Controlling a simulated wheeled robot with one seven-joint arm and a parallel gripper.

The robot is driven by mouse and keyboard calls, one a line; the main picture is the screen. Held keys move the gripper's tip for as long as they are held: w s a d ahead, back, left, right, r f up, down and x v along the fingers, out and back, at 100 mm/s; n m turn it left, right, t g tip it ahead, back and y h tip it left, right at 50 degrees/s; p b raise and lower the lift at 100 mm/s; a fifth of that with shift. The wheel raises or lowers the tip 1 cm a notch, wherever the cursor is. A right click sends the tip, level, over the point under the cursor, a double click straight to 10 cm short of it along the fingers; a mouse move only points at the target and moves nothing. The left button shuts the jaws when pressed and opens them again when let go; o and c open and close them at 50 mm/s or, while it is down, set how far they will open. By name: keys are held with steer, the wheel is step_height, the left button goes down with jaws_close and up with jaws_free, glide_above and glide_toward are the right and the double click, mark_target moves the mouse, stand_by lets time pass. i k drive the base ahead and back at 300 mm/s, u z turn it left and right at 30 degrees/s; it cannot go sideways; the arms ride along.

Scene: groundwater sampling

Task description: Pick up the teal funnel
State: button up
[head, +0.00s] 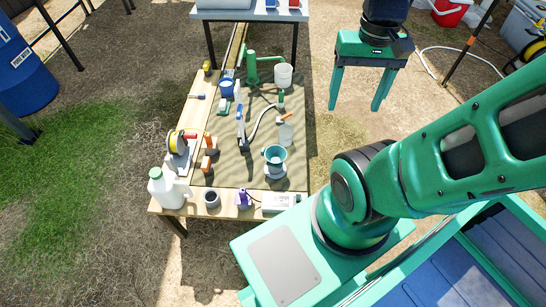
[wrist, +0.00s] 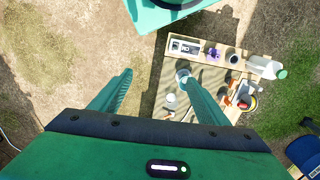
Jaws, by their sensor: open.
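The teal funnel (head: 275,154) sits upright on a white base on the bench mat, towards the bench's near right part. In the wrist view the funnel (wrist: 183,75) shows as a small ring beside the tip of the right-hand finger, well below it. My gripper (head: 357,106) is open and empty, fingers pointing down. It is high above the ground, to the right of and beyond the funnel in the head view.
The wooden bench (head: 229,206) holds a white jug (head: 166,188), a grey cup (head: 212,198), a purple item (head: 243,198) and a white instrument (head: 279,202) along its near edge. A green pump (head: 252,68) and white bucket (head: 284,75) stand farther back.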

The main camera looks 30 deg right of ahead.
mark_target(275, 155)
steer(key=k, duration=0.5)
steer(key=u, duration=1.2)
steer(key=k, duration=0.85)
steer(key=z, duration=1.2)
steer(key=i, duration=1)
steer(key=u, duration=0.05)
